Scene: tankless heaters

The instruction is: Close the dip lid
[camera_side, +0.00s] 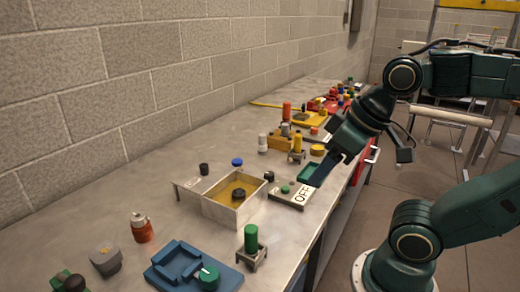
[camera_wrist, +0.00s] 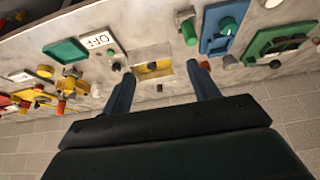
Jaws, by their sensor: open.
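An open pale box (camera_side: 222,216) with a yellow inside and a dark round piece in it stands mid-bench in the side view. It also shows between my fingertips in the wrist view (camera_wrist: 139,70). A flat pale plate (camera_side: 188,184) lies against its left side, with a black knob (camera_side: 204,169) close behind. I cannot tell for sure which piece is the dip lid. My gripper (camera_side: 318,178) is open and empty, right of the box and above the plate marked OFF (camera_side: 302,195). Its two blue fingers are spread in the wrist view (camera_wrist: 162,82).
A teal tray (camera_side: 309,172) is close to my fingers. A green-topped post (camera_side: 251,240) and a blue fixture (camera_side: 177,265) stand nearer the camera. Yellow and red fixtures crowd the far bench. A block wall runs behind. Some bare bench lies left of the box.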

